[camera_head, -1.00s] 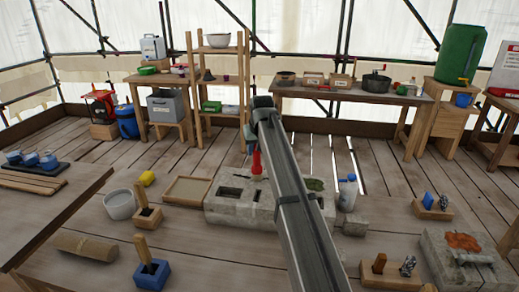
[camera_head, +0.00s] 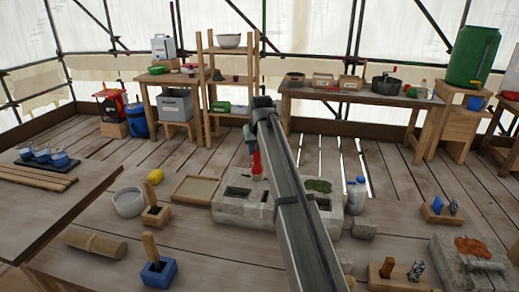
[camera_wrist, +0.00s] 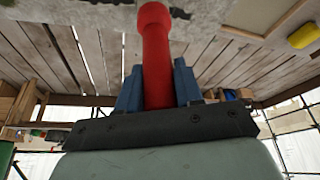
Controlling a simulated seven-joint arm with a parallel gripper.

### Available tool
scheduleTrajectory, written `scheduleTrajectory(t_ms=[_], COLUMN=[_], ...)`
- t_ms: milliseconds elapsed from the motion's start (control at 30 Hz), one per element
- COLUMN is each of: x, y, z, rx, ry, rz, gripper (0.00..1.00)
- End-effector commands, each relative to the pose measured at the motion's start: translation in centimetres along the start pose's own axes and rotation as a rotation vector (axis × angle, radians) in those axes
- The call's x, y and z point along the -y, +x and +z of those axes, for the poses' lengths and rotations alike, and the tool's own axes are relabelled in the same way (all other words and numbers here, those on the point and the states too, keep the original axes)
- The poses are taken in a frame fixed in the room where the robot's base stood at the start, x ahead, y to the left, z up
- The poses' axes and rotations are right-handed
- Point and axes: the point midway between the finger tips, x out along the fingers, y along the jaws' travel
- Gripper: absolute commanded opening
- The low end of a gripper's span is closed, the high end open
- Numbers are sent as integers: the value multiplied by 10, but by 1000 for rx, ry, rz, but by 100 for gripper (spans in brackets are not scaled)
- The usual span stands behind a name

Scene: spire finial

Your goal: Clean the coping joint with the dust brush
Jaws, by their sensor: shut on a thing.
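My gripper (camera_wrist: 158,82) is shut on a red-handled tool (camera_wrist: 156,35), with a blue finger on each side in the wrist view. My arm hides part of the coping.
A shallow tray (camera_head: 195,190) and a white bowl (camera_head: 129,202) are left of the coping. A bottle (camera_head: 356,196) stands close at its right. Tool holders, including a blue one (camera_head: 157,272), stand in front.

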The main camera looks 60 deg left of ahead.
Motion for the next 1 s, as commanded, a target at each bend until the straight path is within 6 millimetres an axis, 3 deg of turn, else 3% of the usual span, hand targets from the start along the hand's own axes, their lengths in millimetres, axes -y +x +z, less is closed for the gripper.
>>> scheduleTrajectory(t_ms=[1000], x=[31], y=[5], z=[-12], rx=[2], ry=[0], rz=[-3], gripper=[0])
